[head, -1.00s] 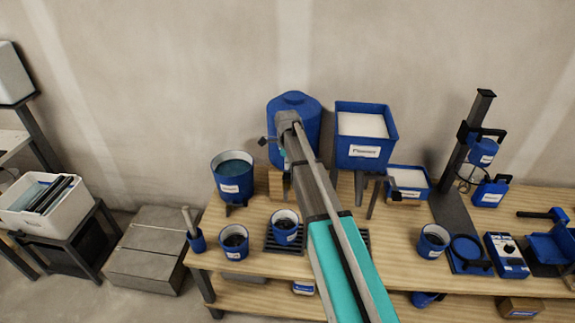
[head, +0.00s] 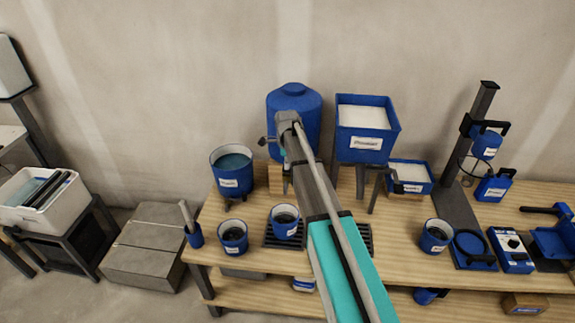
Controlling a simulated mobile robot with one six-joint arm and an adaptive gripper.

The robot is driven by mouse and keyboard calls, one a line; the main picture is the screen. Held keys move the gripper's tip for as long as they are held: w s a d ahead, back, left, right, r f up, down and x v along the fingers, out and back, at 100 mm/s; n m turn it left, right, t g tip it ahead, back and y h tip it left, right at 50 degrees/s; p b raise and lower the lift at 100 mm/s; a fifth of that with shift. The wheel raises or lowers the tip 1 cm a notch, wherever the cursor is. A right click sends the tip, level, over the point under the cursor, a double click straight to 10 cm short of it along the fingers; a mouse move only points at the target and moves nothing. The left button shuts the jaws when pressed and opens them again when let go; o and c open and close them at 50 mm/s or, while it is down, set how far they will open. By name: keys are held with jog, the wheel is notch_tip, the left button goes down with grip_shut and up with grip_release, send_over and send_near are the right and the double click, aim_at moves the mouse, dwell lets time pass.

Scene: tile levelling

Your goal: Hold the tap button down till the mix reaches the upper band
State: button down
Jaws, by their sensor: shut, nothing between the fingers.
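A blue tank (head: 296,98) stands at the back of the wooden bench. My gripper (head: 285,152) is shut and empty at the tank's lower front. My arm covers much of it, so I cannot tell whether it touches the tap button, which I cannot make out. A small dark part (head: 265,141) sticks out left of my wrist. Below, a blue cup (head: 285,229) with a white label and dark contents stands on a black drip grate (head: 277,243). Its level bands are too small to read.
A blue bucket (head: 230,182) stands left of the tank, a blue hopper (head: 364,143) with white contents right of it. Other cups stand at the front left (head: 233,242) and right (head: 435,242). A dark stand (head: 470,130) rises at right. Bare wood lies right of the grate.

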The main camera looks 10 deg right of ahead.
jog(key=shift+f, duration=0.1)
jog(key=shift+f+b, duration=0.8)
jog(key=shift+b, duration=0.15)
jog(key=shift+s, duration=0.1)
dwell(0.8)
jog(key=shift+r+p, duration=0.25)
jog(key=shift+p, duration=0.05)
dwell(2.3)
jog(key=shift+r, duration=0.2)
notch_tip(320, 180, up, 13)
jog(key=p, duration=1.3)
jog(key=shift+r+p, duration=0.15)
jog(key=shift+p, duration=0.2)
